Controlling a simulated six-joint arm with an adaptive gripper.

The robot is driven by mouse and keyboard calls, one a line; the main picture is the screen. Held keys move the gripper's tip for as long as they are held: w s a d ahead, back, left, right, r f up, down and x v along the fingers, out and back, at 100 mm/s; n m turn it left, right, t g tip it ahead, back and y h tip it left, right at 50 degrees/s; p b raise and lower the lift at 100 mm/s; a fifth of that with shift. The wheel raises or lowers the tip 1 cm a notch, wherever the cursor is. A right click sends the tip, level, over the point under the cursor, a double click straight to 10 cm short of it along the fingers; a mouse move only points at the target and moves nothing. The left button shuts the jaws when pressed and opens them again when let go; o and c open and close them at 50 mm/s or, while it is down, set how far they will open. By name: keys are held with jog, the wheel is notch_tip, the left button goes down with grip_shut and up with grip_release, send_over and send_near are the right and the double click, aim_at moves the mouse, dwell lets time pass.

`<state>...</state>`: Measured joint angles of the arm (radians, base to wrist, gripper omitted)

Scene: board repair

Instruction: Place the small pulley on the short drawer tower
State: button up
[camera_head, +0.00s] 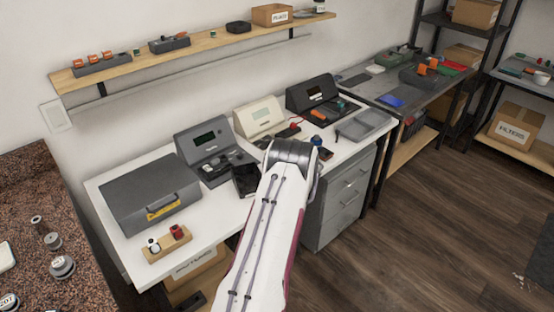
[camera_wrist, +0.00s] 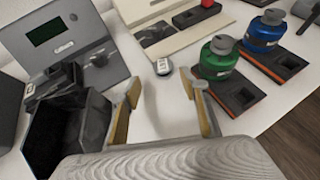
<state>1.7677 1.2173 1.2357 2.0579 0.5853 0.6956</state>
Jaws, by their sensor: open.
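My gripper (camera_wrist: 162,92) is open and empty above the white bench, its two yellow-padded fingers apart. A small grey round piece with a pale label (camera_wrist: 162,67) lies on the bench just beyond the fingertips. It may be the small pulley, but the view is too small to be sure. In the head view my arm hides that spot. A grey drawer unit (camera_head: 338,212) stands on the floor under the right end of the bench, likely the short drawer tower. My arm covers part of its left side.
A dark open bin (camera_wrist: 60,130) is close left of the gripper. Green (camera_wrist: 216,60) and blue (camera_wrist: 264,32) bottles stand on dark bases to the right. Instruments line the bench's back. A granite counter (camera_head: 50,175) with several small metal pieces is at far left.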

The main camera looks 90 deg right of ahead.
jog(key=shift+w+d+f, duration=0.15)
jog(key=shift+d+f, duration=0.05)
jog(key=shift+d, duration=0.5)
jog(key=shift+w+d+f, duration=0.1)
jog(key=shift+d+f, duration=0.05)
jog(key=shift+d, duration=0.5)
jog(key=shift+x, duration=1.1)
jog(key=c, duration=1.2)
jog(key=shift+r, duration=0.15)
jog(key=shift+r, duration=4.9)
